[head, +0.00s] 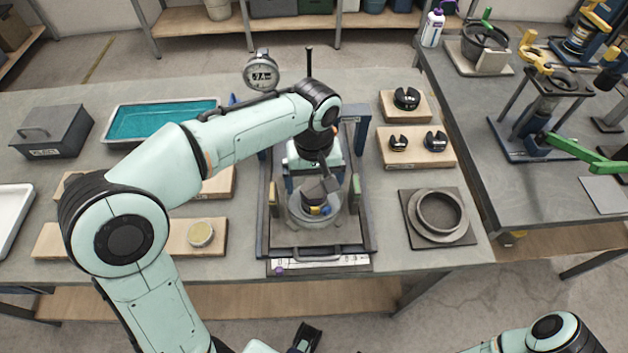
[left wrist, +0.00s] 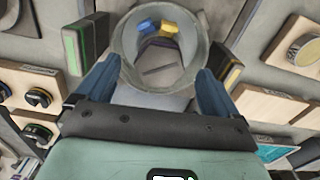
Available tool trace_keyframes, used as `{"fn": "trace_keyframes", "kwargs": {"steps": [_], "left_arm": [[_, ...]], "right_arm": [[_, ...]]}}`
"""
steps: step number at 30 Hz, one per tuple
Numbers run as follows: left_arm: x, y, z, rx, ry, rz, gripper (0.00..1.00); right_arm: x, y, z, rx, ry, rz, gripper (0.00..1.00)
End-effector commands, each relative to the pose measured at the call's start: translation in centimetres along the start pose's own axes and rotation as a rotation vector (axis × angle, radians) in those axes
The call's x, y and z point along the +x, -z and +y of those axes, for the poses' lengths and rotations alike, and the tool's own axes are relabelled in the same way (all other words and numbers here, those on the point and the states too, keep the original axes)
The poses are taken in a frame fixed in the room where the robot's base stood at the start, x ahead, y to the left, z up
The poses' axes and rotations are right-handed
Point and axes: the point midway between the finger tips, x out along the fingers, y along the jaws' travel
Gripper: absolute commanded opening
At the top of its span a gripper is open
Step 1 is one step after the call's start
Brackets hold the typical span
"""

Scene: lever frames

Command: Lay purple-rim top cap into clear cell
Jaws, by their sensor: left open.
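The clear cell (head: 294,215) stands in the dark frame at the middle of the bench. In the left wrist view its round rim (left wrist: 121,50) shows between my two blue fingers. My left gripper (head: 315,180) is open above the cell, one finger on each side; I cannot tell whether they touch it. Inside the cell sit blue and yellow pieces and a dark, faintly purple round part (left wrist: 160,46). A grey piece lies nearer the camera. I cannot tell whether the dark part is the purple-rim top cap; no other clear purple rim shows.
Notched black parts (head: 435,141) sit on wooden blocks at the right. A grey ring (head: 440,212) lies on a square plate in front of them. A gold disc (head: 201,234) rests on a wooden board at left. A dial gauge (head: 261,74) stands behind my arm.

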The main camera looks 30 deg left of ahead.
Motion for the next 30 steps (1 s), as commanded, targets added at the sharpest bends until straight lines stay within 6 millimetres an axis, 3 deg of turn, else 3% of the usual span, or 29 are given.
{"fn": "trace_keyframes", "kwargs": {"steps": [9,15,21,30], "left_arm": [[-7.2,0.0,0.1,0.002,-0.007,0.005,0.95],[-10.8,0.0,0.1,0.001,-0.005,0.004,0.95],[-12.3,0.0,0.0,0.001,-0.002,0.001,0.95],[-12.4,0.0,0.0,0.001,-0.002,0.001,0.95]], "right_arm": [[-1.7,0.2,-0.7,-0.002,0.002,0.006,0.43],[-2.6,0.4,-1.1,-0.004,0.004,0.011,0.43],[-3.0,0.5,-1.2,-0.004,0.004,0.012,0.43],[-3.0,0.5,-1.2,-0.004,0.004,0.012,0.43]]}}
